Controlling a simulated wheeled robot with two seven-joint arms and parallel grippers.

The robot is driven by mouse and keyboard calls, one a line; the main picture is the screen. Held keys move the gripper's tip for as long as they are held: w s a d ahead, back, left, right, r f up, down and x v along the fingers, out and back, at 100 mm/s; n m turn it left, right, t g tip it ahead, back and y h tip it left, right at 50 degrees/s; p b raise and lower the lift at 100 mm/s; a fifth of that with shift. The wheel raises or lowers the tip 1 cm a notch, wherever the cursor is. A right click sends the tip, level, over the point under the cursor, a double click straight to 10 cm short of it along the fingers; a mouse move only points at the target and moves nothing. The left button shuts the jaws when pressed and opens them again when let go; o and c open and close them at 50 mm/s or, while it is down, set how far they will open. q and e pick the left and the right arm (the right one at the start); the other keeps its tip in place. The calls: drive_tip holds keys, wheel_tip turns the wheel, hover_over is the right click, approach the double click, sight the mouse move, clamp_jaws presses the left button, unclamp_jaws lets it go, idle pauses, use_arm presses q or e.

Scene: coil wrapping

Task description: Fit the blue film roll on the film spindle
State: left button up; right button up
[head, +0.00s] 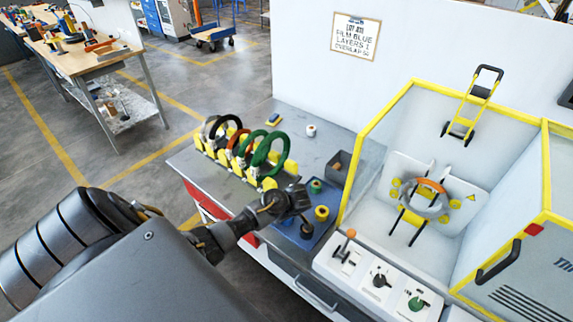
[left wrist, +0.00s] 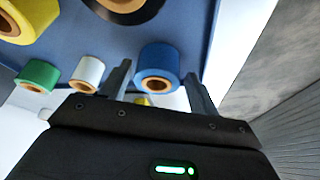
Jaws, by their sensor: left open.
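The blue film roll (left wrist: 158,60) shows in the left wrist view, with a tan core, on a blue tray (left wrist: 196,22). My left gripper (left wrist: 158,70) is open, with one finger to each side of the blue roll in that view. I cannot tell whether the fingers touch it. In the head view my left gripper (head: 302,198) hangs over the blue tray (head: 287,226), and I cannot make out the blue roll there. The wrapping machine (head: 428,192) stands to the right with a grey ring and an orange part. I cannot single out the film spindle. My right gripper is not in view.
A white roll (left wrist: 88,70), a green roll (left wrist: 38,75) and a yellow roll (left wrist: 30,18) are close by on the tray. Several coils (head: 268,155) stand in a yellow rack at the left. A control panel (head: 378,280) with levers lies in front of the machine.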

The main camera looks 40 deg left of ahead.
use_arm(q)
drive_tip(key=c, duration=0.9)
